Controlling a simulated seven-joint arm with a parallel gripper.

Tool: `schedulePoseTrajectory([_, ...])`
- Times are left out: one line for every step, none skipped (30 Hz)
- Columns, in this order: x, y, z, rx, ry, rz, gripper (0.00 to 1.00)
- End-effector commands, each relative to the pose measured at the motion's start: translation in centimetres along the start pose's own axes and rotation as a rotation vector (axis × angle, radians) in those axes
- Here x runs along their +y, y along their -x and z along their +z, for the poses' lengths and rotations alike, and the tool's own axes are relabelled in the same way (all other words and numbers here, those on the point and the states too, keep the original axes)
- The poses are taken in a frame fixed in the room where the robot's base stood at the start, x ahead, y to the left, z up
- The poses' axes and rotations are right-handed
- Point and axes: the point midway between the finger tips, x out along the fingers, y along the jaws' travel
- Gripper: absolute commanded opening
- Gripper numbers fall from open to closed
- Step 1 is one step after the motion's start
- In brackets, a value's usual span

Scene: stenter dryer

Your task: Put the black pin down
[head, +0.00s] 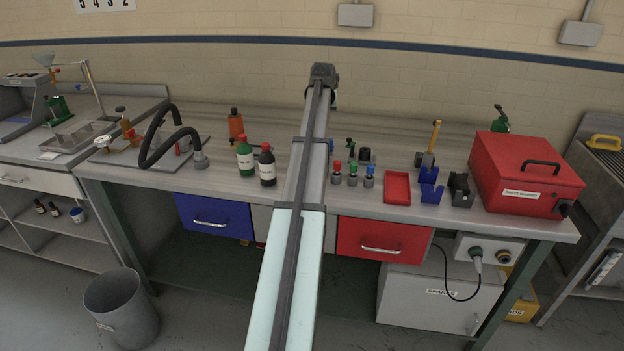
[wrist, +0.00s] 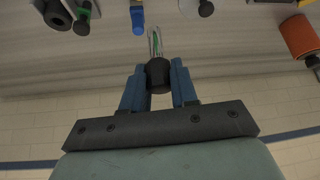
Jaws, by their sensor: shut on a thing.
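In the wrist view the two blue fingers of my gripper (wrist: 158,88) are closed on the black pin (wrist: 158,74), whose dark rounded head shows between the fingertips. A thin clear and green piece (wrist: 155,42) shows just beyond the head; I cannot tell whether it belongs to the pin or lies behind it. The bench top (wrist: 110,60) lies beyond, and the pin's height above it is unclear. In the head view my arm hides the gripper and the pin.
Red, green and blue knobbed pieces (head: 352,173) stand right of my arm, near a black cylinder (head: 365,155). Green (head: 245,158) and black (head: 267,167) bottles stand left.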

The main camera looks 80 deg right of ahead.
Motion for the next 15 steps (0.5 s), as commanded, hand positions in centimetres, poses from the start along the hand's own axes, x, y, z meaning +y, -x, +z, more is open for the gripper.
schedulePoseTrajectory([-1.7,0.7,1.5,0.001,0.014,-0.009,0.00])
schedulePoseTrajectory([-2.5,1.0,2.1,0.001,0.019,-0.013,0.00])
schedulePoseTrajectory([-3.4,1.5,3.0,0.001,0.023,-0.015,0.00])
schedulePoseTrajectory([-3.9,1.8,3.8,0.000,0.021,-0.015,0.00])
schedulePoseTrajectory([-4.4,2.2,4.5,0.000,0.019,-0.013,0.00])
schedulePoseTrajectory([-4.5,2.6,5.5,0.000,0.009,-0.006,0.00])
schedulePoseTrajectory([-4.6,2.8,6.1,0.000,0.000,-0.001,0.00])
schedulePoseTrajectory([-4.2,3.0,6.7,-0.001,-0.015,0.007,0.00])
schedulePoseTrajectory([-4.0,3.3,7.5,-0.001,-0.032,0.018,0.00])
schedulePoseTrajectory([-3.9,3.4,8.0,-0.001,-0.046,0.027,0.00])
schedulePoseTrajectory([-3.7,3.5,8.4,-0.001,-0.063,0.037,0.00])
schedulePoseTrajectory([-3.5,3.6,8.8,-0.001,-0.085,0.050,0.00])
schedulePoseTrajectory([-3.4,3.6,8.9,-0.001,-0.102,0.061,0.00])
schedulePoseTrajectory([-3.3,3.5,8.8,-0.001,-0.117,0.069,0.00])
schedulePoseTrajectory([-3.2,3.5,8.8,-0.002,-0.133,0.080,0.00])
